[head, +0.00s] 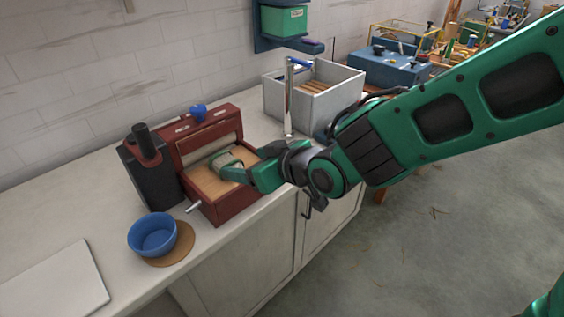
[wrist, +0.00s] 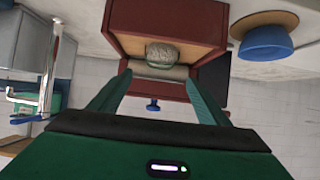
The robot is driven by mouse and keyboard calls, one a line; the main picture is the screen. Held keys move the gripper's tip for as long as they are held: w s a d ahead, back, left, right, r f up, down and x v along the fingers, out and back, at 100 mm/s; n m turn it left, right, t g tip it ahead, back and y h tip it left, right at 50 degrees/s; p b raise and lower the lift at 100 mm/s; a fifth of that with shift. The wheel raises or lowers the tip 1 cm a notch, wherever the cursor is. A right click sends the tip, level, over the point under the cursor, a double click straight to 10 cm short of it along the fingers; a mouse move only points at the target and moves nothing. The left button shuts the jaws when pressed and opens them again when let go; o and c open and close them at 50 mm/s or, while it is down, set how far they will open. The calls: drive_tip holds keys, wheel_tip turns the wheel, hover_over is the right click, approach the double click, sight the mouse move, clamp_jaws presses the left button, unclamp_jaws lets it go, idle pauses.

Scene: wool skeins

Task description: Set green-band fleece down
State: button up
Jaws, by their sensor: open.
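The fleece (wrist: 163,53) is a pale grey, rounded bundle with a green band. It rests on the wooden bed of a dark red box (wrist: 126,14) in the wrist view. In the head view the red box (head: 222,211) stands on the counter, and the fleece (head: 222,158) shows only partly beside my fingers. My gripper (wrist: 158,78) is open, its two green fingers spread apart with the fleece beyond and between their tips in the wrist view. My gripper (head: 235,168) reaches over the box from the right in the head view. Whether the fingers touch the fleece is unclear.
A blue bowl (head: 153,234) sits on a round brown mat (head: 181,248) in front. A grey sink-like bin (head: 320,104) and a metal tap (head: 288,100) are behind. The counter's left part has a white board (head: 58,284).

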drive_tip(key=w+d+f+m+g+h, duration=0.2)
drive_tip(key=d+m+h, duration=0.6)
drive_tip(key=d, duration=2.6)
drive_tip(key=s+d+m+g+h, duration=0.25)
drive_tip(key=s+d, duration=0.45)
drive_tip(key=d, duration=0.4)
drive_tip(key=s+d+m+g, duration=0.1)
drive_tip(key=s+d, duration=0.3)
drive_tip(key=s, duration=0.4)
drive_tip(key=s+d+m+g+y, duration=0.1)
drive_tip(key=s+d+m+g, duration=0.1)
drive_tip(key=s, duration=0.5)
drive_tip(key=d+m, duration=0.1)
drive_tip(key=m, duration=0.1)
drive_tip(key=shift+s+d+r+m, duration=0.35)
drive_tip(key=shift+a, duration=0.1)
